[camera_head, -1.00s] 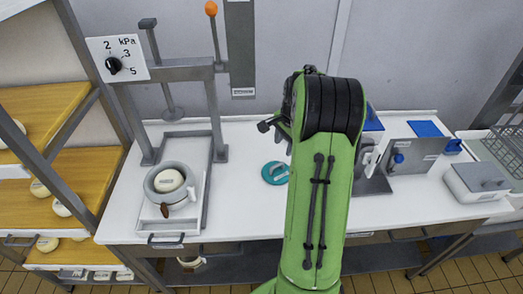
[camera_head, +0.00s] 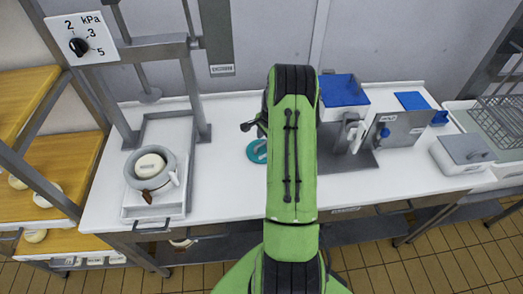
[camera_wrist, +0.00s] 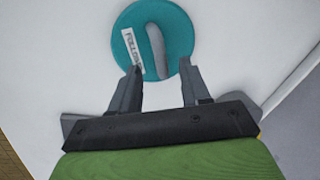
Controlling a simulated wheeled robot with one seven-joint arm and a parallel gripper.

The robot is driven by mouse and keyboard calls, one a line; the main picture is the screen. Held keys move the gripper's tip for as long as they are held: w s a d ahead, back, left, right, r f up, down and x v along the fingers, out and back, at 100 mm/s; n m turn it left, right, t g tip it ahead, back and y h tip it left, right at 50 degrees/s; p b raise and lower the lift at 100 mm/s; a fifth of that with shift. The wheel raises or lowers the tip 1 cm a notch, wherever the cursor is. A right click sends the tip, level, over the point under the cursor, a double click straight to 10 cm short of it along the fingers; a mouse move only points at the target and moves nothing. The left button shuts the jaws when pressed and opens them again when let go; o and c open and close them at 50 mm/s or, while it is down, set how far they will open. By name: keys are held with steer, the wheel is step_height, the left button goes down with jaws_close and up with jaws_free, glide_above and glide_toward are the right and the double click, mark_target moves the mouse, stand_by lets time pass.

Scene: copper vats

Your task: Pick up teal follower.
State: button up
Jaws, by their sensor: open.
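The teal follower (camera_head: 256,151) is a round disc lying on the white table, partly hidden behind my green arm in the head view. In the wrist view the teal follower (camera_wrist: 178,34) lies just beyond my fingertips, with a raised grey grip bar across its middle and a white label beside the bar. My gripper (camera_wrist: 160,72) is open and empty. Its two fingertips reach the near edge of the disc in the picture, one on either side of the bar's near end. I cannot tell the height between the fingers and the disc.
At the left a press frame stands over a pot (camera_head: 151,165) holding a white round piece. At the right are a blue-topped box (camera_head: 344,90), a grey upright plate (camera_head: 396,133) and a grey-lidded box (camera_head: 463,152). White tabletop is clear around the disc.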

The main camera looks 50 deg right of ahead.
steer(key=shift+w+d+f, duration=0.1)
steer(key=shift+w+f, duration=0.05)
steer(key=shift+f, duration=0.35)
steer(key=shift+w+d+f, duration=0.1)
steer(key=shift+f, duration=0.35)
steer(key=shift+a+r, duration=0.1)
steer(key=shift+c, duration=1.3)
jaws_close()
steer(key=shift+r, duration=0.1)
